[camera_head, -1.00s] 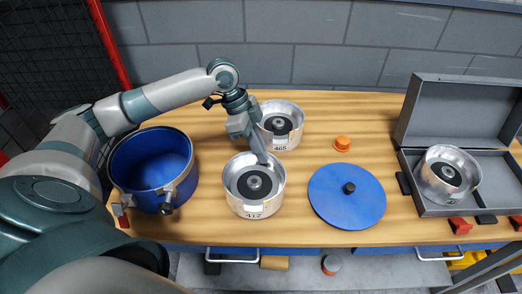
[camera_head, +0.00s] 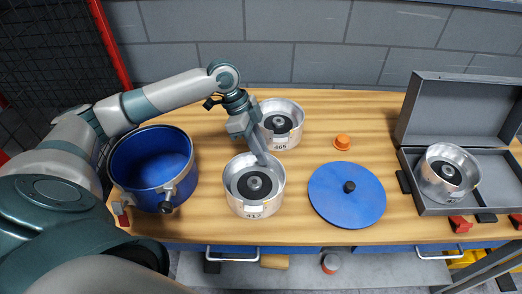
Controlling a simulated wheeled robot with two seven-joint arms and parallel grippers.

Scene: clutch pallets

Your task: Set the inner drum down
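A silver inner drum labelled 412 (camera_head: 238,203), with a dark hub in its middle, stands upright at the centre of the wooden table. My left gripper (camera_head: 263,158) reaches down from above to its back rim. Its fingers look closed together on the rim wall; the exact contact is small in the picture. The drum appears to be on or very close to the table top; I cannot tell if there is a gap. Another silver drum labelled 465 (camera_head: 293,137) stands just behind, partly hidden by my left gripper. My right gripper is out of view.
A blue pot (camera_head: 133,186) stands left of the drum. A round blue lid (camera_head: 335,210) with a black knob lies to the right. An orange knob (camera_head: 342,142) is behind it. An open grey case (camera_head: 500,196) at the far right holds a third drum (camera_head: 466,162).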

